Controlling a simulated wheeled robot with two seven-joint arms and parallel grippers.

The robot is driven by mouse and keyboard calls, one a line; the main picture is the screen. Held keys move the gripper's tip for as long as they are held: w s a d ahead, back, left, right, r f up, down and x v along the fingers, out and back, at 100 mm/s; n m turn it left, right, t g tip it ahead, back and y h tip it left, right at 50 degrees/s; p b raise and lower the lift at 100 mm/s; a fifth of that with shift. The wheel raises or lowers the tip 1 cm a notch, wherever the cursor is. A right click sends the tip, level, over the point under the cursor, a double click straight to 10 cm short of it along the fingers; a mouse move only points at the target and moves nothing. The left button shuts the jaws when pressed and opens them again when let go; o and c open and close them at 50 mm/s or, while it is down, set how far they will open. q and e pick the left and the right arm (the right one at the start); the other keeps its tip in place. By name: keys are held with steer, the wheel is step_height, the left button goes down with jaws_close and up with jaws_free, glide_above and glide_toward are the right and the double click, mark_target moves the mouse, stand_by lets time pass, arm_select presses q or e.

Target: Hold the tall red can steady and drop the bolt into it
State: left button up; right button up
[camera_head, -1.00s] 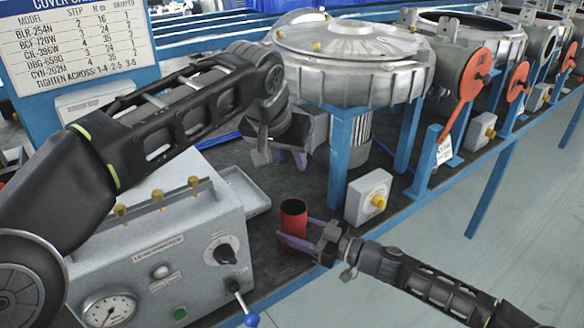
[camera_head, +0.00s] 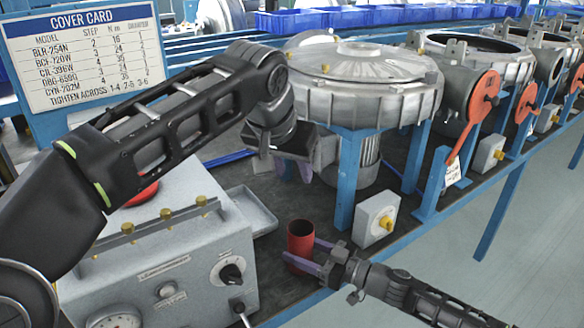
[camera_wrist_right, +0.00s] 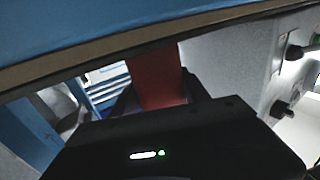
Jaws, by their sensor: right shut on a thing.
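The tall red can (camera_head: 301,240) stands upright on the dark bench top, with its open mouth facing up. It also shows in the right wrist view (camera_wrist_right: 158,78), between the dark fingers. My right gripper (camera_head: 304,258) comes from the right and is shut on the can, low on its side. My left gripper (camera_head: 292,170) points down above the bench, behind and higher in the picture than the can. Its fingers are partly hidden by its own wrist, so I cannot tell whether they hold anything. I cannot make out the bolt in either view.
A grey control box (camera_head: 165,262) with knobs and a gauge stands left of the can. A shallow grey tray (camera_head: 250,212) adjoins it. A small box with a yellow knob (camera_head: 376,218) stands right of the can. A large blower housing (camera_head: 362,85) on blue legs is behind.

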steer(key=o, duration=1.5)
steer(key=v, duration=1.2)
